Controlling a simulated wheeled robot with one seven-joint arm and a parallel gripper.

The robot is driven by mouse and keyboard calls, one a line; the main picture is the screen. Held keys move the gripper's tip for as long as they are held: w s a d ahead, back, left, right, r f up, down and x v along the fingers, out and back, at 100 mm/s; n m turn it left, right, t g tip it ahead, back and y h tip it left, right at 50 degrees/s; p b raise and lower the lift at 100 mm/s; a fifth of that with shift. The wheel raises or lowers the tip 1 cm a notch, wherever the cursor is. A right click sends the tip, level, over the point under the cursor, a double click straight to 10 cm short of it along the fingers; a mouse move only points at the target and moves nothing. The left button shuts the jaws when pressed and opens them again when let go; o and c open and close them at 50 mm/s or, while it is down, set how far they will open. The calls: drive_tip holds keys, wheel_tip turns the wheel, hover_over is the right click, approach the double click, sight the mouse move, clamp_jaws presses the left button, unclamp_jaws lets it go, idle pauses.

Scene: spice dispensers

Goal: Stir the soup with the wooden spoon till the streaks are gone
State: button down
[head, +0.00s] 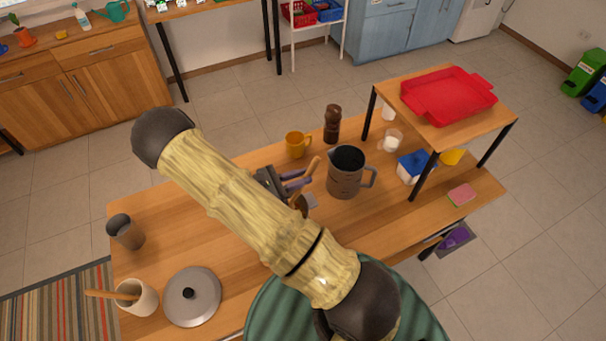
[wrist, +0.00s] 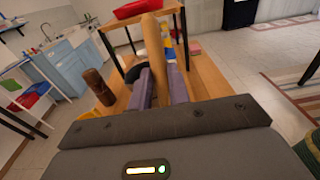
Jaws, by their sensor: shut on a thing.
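My gripper (head: 303,180), with purple fingers, is over the middle of the wooden table, left of the grey pitcher. It is shut on the wooden spoon (head: 313,166), whose handle slants up past the fingers. In the wrist view, the spoon (wrist: 154,50) stands between the two fingers of the gripper (wrist: 160,82). The spoon's lower end is hidden. A small dark brown and grey patch shows just below the gripper, mostly behind my arm; I cannot tell whether it is the soup pot. The soup and any streaks are not visible.
The dark-mouthed grey pitcher (head: 345,181) stands close to the right. A yellow mug (head: 297,145) and brown mill (head: 332,124) stand behind. A raised shelf bears a red tray (head: 447,96).

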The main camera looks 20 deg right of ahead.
sight(293, 195)
drive_tip(key=shift+a+f+b, duration=0.4)
drive_tip(key=shift+f+b, duration=0.15)
drive_tip(key=shift+f, duration=0.35)
drive_tip(key=shift+a+f+b, duration=0.4)
drive_tip(key=shift+f+b, duration=0.15)
drive_tip(key=shift+f, duration=0.3)
drive_tip(key=shift+a+f+b, duration=0.4)
drive_tip(key=shift+f+b, duration=0.15)
drive_tip(key=shift+f, duration=0.35)
drive_tip(key=shift+a+f+b, duration=0.3)
drive_tip(key=shift+f+b, duration=0.05)
drive_tip(key=shift+f, duration=0.2)
drive_tip(key=shift+a+f+b, duration=0.25)
drive_tip(key=shift+f+b, duration=0.1)
drive_tip(key=shift+f, duration=0.15)
drive_tip(key=shift+w, duration=0.1)
drive_tip(key=shift+d, duration=0.1)
